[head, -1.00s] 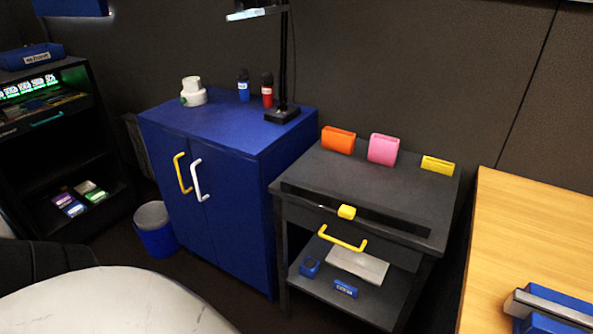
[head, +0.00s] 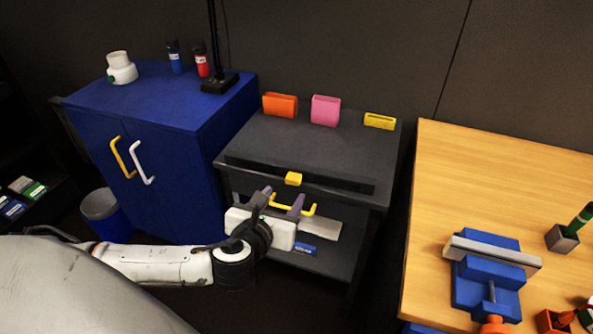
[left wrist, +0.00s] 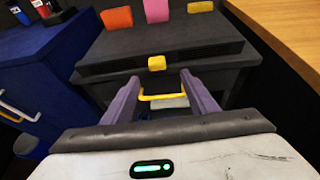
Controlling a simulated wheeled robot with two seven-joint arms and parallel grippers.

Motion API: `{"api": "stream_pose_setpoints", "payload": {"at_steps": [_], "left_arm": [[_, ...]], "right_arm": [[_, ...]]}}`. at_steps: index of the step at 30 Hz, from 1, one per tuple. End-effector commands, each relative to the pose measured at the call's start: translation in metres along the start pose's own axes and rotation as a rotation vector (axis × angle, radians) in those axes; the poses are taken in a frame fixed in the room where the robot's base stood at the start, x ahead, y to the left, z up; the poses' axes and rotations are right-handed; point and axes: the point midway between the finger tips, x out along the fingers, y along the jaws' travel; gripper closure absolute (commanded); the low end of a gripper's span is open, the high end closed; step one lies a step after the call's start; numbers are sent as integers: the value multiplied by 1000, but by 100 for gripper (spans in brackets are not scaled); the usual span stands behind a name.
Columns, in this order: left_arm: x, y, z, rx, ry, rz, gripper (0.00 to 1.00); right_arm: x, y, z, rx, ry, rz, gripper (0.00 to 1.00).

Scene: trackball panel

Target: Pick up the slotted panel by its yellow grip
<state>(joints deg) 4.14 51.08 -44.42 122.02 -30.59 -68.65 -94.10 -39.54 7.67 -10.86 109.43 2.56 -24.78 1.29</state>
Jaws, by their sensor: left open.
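The slotted panel (head: 340,184) is a long dark strip along the front of the dark cart's top. Its small yellow grip (head: 293,179) sticks out near the middle. In the left wrist view the panel (left wrist: 205,54) shows fine slots, and the yellow grip (left wrist: 156,63) is centred just beyond the fingertips. My left gripper (head: 281,199) is open, in front of the cart and a little below the grip, apart from it. In the left wrist view the yellow bar handle (left wrist: 163,97) appears between its fingers (left wrist: 160,80). My right gripper is not in view.
The yellow bar handle (head: 309,211) is below the panel. Orange (head: 280,105), pink (head: 325,110) and yellow (head: 380,121) holders stand at the cart's back. A blue cabinet (head: 175,150) is left; a wooden table (head: 450,180) with a blue vise (head: 487,275) is right.

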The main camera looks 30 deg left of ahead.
Motion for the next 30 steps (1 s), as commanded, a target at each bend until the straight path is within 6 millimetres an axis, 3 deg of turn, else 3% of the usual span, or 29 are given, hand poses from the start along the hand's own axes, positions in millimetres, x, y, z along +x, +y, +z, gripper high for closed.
{"api": "stream_pose_setpoints", "payload": {"at_steps": [3, 11, 19, 29, 30], "left_arm": [[21, 0, 0, -4, 0, 2, 47], [43, 2, 0, -7, 2, 0, 47], [81, 6, 1, -10, 4, 0, 47], [88, 6, 1, -8, 4, -3, 47], [88, 6, 1, -8, 5, -3, 54]], "right_arm": [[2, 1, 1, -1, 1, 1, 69], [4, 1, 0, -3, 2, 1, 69], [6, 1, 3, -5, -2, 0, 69], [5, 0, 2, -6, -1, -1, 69], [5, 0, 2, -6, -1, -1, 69]]}}
